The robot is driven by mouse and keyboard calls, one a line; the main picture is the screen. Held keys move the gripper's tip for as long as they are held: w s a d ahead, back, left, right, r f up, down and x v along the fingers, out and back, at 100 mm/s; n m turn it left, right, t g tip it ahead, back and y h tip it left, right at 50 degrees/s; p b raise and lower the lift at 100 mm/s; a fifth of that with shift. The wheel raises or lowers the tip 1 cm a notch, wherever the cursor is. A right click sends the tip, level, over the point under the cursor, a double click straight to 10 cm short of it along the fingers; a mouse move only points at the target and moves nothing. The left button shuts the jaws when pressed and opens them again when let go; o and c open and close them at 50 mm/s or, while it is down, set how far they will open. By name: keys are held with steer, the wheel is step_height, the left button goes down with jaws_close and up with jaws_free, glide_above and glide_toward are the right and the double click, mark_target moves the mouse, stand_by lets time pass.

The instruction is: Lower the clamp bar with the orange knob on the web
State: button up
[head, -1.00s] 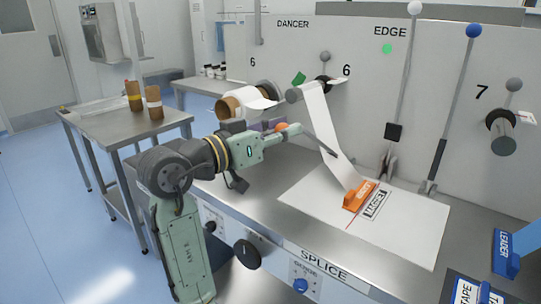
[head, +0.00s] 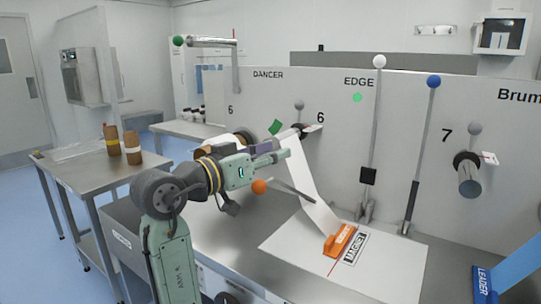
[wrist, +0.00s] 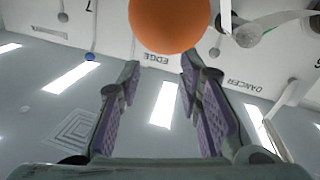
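The orange knob (head: 259,186) sits at the near end of a thin grey clamp bar (head: 292,190). The bar slants down to the right, and its other end is close to the white web (head: 312,190). I cannot tell whether the bar touches the web. The web runs down from a roller to the white splice plate. My gripper (head: 282,149) is above the knob in the head view. In the wrist view, my gripper (wrist: 158,75) has its purple-padded fingers spread with nothing between them. The orange knob (wrist: 170,22) shows large at the top, beyond the fingertips.
An orange magnet (head: 341,240) lies across the web on the white plate (head: 385,262). Levers with white (head: 379,62) and blue (head: 433,81) balls stand behind it. A blue leader block (head: 481,283) is at right. A side table (head: 85,180) holds brown rolls at left.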

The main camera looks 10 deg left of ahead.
steer(key=shift+o, duration=1.2)
steer(key=v, duration=1.2)
steer(key=shift+f, duration=0.1)
